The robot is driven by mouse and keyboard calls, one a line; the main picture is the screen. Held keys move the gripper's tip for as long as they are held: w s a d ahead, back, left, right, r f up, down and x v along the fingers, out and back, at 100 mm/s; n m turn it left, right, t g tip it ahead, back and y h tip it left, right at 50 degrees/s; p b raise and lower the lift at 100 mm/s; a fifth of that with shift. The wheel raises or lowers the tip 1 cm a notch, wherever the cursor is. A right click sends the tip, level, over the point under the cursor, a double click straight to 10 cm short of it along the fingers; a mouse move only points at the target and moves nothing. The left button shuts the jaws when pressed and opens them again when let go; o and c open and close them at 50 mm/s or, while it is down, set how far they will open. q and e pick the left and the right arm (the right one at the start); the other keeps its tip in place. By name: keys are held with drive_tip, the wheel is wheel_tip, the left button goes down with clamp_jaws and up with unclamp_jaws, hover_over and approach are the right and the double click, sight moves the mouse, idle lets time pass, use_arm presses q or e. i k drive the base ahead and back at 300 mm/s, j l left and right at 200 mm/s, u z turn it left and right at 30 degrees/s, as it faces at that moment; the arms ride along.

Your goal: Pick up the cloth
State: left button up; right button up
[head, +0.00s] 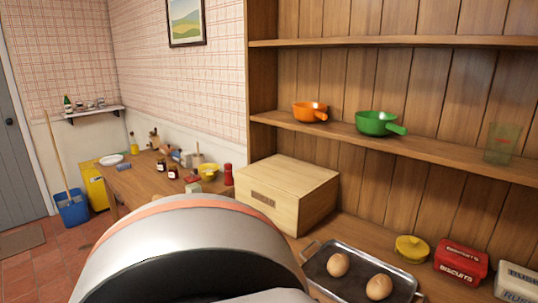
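I cannot make out a cloth for certain in the head view. A small blue item (123,167) lies on the wooden table at the left, too small to tell what it is. Neither of my grippers is in view. A large rounded grey-white part with an orange band, which looks like my own arm, fills the lower middle and hides what is behind it.
The wooden table (150,183) at the left holds bottles, a yellow bowl (209,170) and a white plate (111,160). A blue bucket (73,212) stands on the floor.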

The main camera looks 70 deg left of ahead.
sight(127, 166)
drive_tip(key=u, duration=3.45)
drive_tip(key=i+u, duration=0.15)
drive_tip(key=u, duration=0.2)
drive_tip(key=i+j+u, duration=0.1)
drive_tip(key=u, duration=0.3)
drive_tip(key=i, duration=4.4)
